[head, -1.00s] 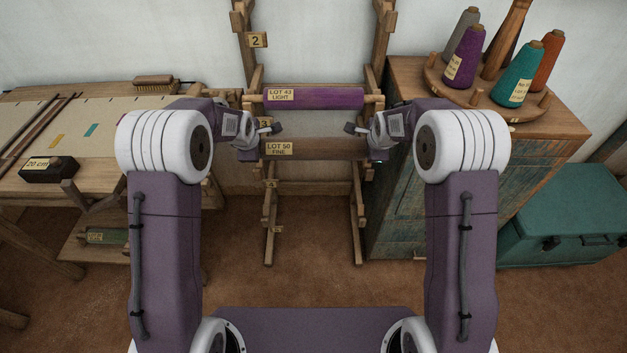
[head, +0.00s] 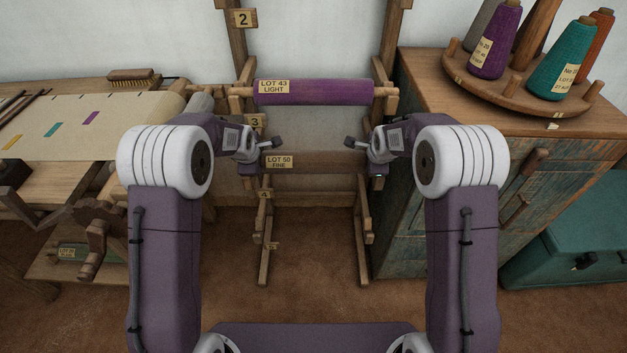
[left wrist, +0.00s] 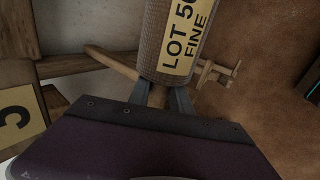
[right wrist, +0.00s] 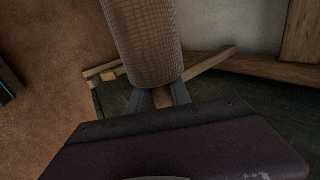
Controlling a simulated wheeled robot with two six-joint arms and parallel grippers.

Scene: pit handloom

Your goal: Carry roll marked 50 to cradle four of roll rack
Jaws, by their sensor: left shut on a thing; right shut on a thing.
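The brown roll (head: 325,163) with a yellow tag reading LOT 50 FINE lies level between my two grippers in the head view. My left gripper (head: 262,165) is shut on its left end, and my right gripper (head: 373,166) is shut on its right end. The roll and tag also show in the left wrist view (left wrist: 165,35), and the plain woven end shows in the right wrist view (right wrist: 143,40).
A purple roll (head: 312,92) tagged LOT 43 LIGHT sits in the rack above. A cabinet (head: 440,180) with a cone stand (head: 520,100) is close at right. A wooden table (head: 60,170) with cloth is at left. A teal chest (head: 570,240) stands at far right.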

